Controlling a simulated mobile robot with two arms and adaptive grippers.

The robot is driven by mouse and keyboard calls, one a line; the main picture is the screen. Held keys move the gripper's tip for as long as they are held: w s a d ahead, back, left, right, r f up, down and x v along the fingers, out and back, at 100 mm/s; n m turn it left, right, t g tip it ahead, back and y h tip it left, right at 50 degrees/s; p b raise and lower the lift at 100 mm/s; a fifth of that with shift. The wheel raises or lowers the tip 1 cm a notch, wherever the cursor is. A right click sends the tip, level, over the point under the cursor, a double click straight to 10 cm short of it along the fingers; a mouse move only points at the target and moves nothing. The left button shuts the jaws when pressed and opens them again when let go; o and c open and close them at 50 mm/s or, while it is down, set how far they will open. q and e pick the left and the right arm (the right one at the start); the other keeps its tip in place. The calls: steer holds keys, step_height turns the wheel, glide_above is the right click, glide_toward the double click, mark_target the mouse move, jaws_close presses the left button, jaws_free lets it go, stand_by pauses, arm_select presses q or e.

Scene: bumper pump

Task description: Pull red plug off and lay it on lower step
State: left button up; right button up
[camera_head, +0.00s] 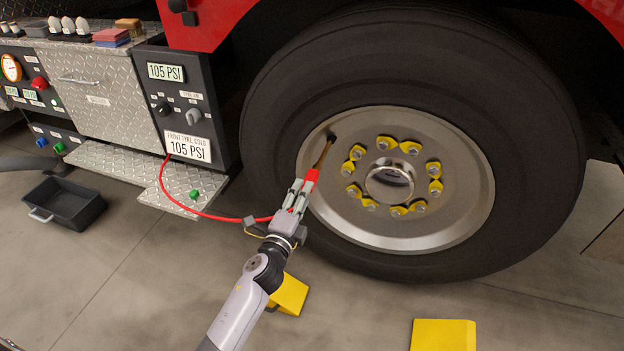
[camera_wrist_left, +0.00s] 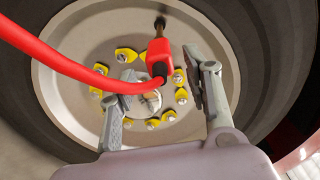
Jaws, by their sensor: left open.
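The red plug (camera_head: 312,175) sits on the end of the brass-coloured valve stem (camera_head: 325,150) at the front tyre's rim. It also shows in the left wrist view (camera_wrist_left: 160,54), with its red hose (camera_head: 225,218) running back to the panel at the left. My left gripper (camera_head: 301,191) is open, with its fingers on either side of the plug's rear and hose end. In the wrist view, the left gripper (camera_wrist_left: 158,95) shows a gap to the plug on both sides. The diamond-plate lower step (camera_head: 172,178) is at the left, under the panel. My right gripper is not in view.
A small green cap (camera_head: 194,194) lies on the lower step, near its front right. A black bin (camera_head: 65,203) stands on the floor at the left. Yellow wheel chocks (camera_head: 443,335) are on the floor below the tyre (camera_head: 540,150). Yellow markers ring the hub.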

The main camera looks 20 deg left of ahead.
mark_target(313, 176)
arm_select(q)
steer(key=shift+w, duration=0.1)
steer(key=w+b, duration=0.2)
steer(key=w, duration=0.5)
steer(key=shift+w+d+f, duration=0.1)
steer(key=shift+w, duration=0.85)
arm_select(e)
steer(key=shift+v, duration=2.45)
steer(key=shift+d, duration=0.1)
arm_select(q)
jaws_close()
steer(key=shift+s, duration=0.2)
